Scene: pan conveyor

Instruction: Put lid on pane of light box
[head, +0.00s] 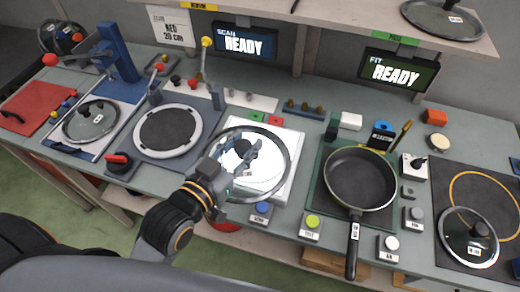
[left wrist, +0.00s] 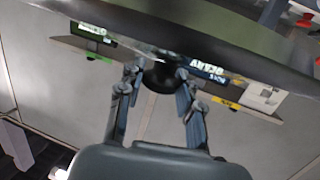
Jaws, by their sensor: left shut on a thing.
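My left gripper (head: 240,157) is shut on the dark knob of a round glass lid (head: 287,172). The lid, clear with a thin grey rim, lies over the white lit pane of the light box (head: 292,139) in the middle of the bench. Its left rim reaches about the pane's left edge. I cannot tell whether the lid touches the pane or is just above it. In the left wrist view the fingers close around the knob (left wrist: 160,77), with the lid (left wrist: 215,32) across the top. My right gripper is not in view.
A frying pan (head: 360,179) stands right of the light box. A round grey station (head: 168,130) is at left. Other lids lie at far left (head: 90,120), far right (head: 468,237) and on the shelf (head: 445,20). Labelled buttons (head: 262,209) line the front edge. Two screens read READY.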

